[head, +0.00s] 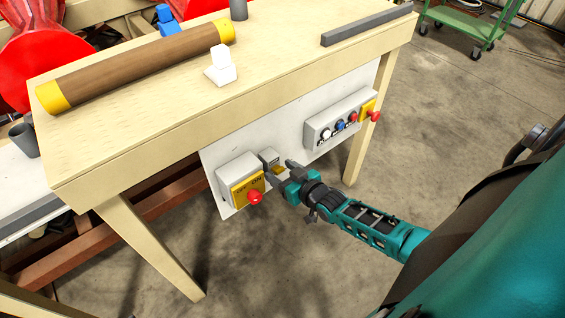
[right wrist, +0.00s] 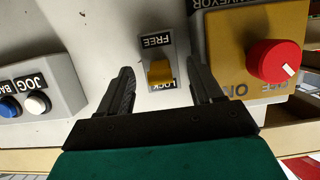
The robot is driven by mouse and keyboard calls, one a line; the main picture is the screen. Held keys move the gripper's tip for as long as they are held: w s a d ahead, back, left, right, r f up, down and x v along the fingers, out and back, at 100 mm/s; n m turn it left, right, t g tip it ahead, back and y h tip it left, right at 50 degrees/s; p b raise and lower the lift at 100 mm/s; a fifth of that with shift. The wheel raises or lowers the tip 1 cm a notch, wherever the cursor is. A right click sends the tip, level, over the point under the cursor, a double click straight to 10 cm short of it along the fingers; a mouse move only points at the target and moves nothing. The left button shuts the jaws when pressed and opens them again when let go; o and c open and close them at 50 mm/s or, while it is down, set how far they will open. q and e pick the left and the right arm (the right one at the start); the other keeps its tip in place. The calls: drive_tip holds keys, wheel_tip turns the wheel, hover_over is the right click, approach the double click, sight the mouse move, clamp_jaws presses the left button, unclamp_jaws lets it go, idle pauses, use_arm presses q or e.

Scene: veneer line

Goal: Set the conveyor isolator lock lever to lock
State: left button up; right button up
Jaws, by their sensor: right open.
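The lock lever is a small yellow block (right wrist: 160,72) on a grey plate (right wrist: 156,53) lettered FREE and LOCK, upside down in the right wrist view. The block sits close to the LOCK lettering. In the head view the plate (head: 268,156) is small and partly behind my gripper. The conveyor isolator has a red knob (right wrist: 274,62) on a yellow OFF/ON plate (right wrist: 232,48); the knob also shows in the head view (head: 254,197). My right gripper (right wrist: 162,70) is open, its fingers on either side of the lever with gaps. My left gripper is out of view.
A grey box with jog buttons (head: 338,118) and another red knob (head: 374,116) are on the same white panel (head: 290,128) under the wooden table (head: 130,135). A brown roll (head: 140,66) and a white block (head: 221,72) lie on the table.

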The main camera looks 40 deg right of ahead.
drive_tip(key=v, duration=1.3)
idle(0.4)
drive_tip(key=s+a+n+g, duration=0.1)
drive_tip(key=s+a+g, duration=0.2)
drive_tip(key=a, duration=1)
drive_tip(key=shift+s+a+r+n+g+y, duration=0.2)
drive_tip(key=shift+s+a+n+g+y, duration=0.15)
drive_tip(key=shift+s, duration=0.2)
